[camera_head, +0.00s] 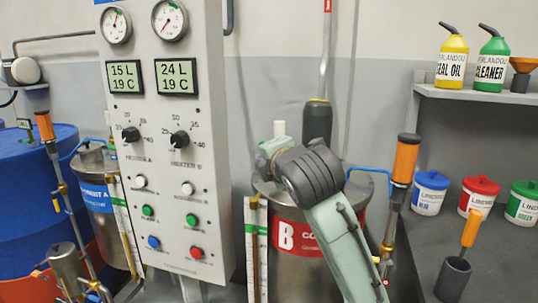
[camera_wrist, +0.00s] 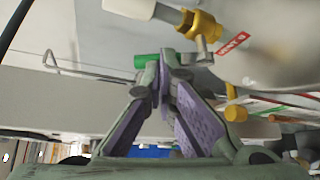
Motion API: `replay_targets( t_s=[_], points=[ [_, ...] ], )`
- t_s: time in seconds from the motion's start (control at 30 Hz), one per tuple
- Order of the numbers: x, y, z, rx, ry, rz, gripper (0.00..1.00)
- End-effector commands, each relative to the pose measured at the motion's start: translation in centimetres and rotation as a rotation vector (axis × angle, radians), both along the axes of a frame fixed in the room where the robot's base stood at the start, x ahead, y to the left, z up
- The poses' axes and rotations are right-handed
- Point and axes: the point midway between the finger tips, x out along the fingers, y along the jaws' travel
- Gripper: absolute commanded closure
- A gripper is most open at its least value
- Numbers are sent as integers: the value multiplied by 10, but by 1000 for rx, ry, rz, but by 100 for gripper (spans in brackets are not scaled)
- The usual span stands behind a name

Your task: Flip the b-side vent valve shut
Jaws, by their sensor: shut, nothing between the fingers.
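The vent valve shows in the wrist view as a brass body (camera_wrist: 200,25) on a pale pipe. A metal lever runs from it to a green handle grip (camera_wrist: 146,62). A red tag (camera_wrist: 232,43) hangs beside the brass; its lettering is hard to read. My gripper (camera_wrist: 160,78) is shut and empty, its fingertips at or just beside the green grip; I cannot tell if they touch. In the head view my arm reaches over the B tank (camera_head: 287,237), hiding the valve and the fingers.
The control cabinet (camera_head: 165,235) stands left of the tank. An orange-handled tool (camera_head: 405,160) stands upright close to my arm's right. A shelf (camera_head: 480,96) with bottles and a bench (camera_head: 420,235) with lidded tubs lie to the right. A second brass fitting (camera_wrist: 235,105) shows in the wrist view.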

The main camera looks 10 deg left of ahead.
Motion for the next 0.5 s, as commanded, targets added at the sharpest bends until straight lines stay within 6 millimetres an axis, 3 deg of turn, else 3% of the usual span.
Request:
replay_targets(
  t_s=[0.5],
  points=[
    [0, 11, -4, 2, -1, 1, 100]
  ],
)
